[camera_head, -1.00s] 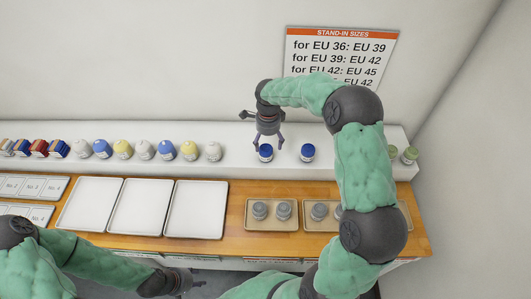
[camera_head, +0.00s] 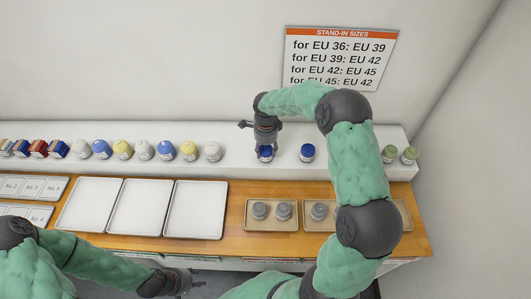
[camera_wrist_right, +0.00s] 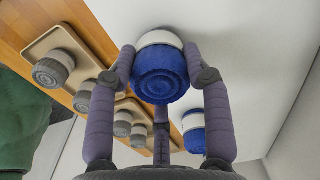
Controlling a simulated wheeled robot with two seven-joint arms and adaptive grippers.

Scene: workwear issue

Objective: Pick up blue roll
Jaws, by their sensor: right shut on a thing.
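The blue roll (camera_head: 265,156) stands on the white shelf, with my right gripper (camera_head: 266,146) over it from above. In the right wrist view the blue roll (camera_wrist_right: 160,73), blue with a white band, sits between the fingers of my right gripper (camera_wrist_right: 161,62), which are shut on it. A second blue roll (camera_head: 307,152) stands apart on the shelf to the right; it also shows in the right wrist view (camera_wrist_right: 194,133). My left gripper (camera_head: 180,281) is low at the front edge of the counter; its fingers are too unclear to tell their state.
Three empty white trays (camera_head: 195,209) and beige trays with grey rolls (camera_head: 272,227) lie on the wooden counter.

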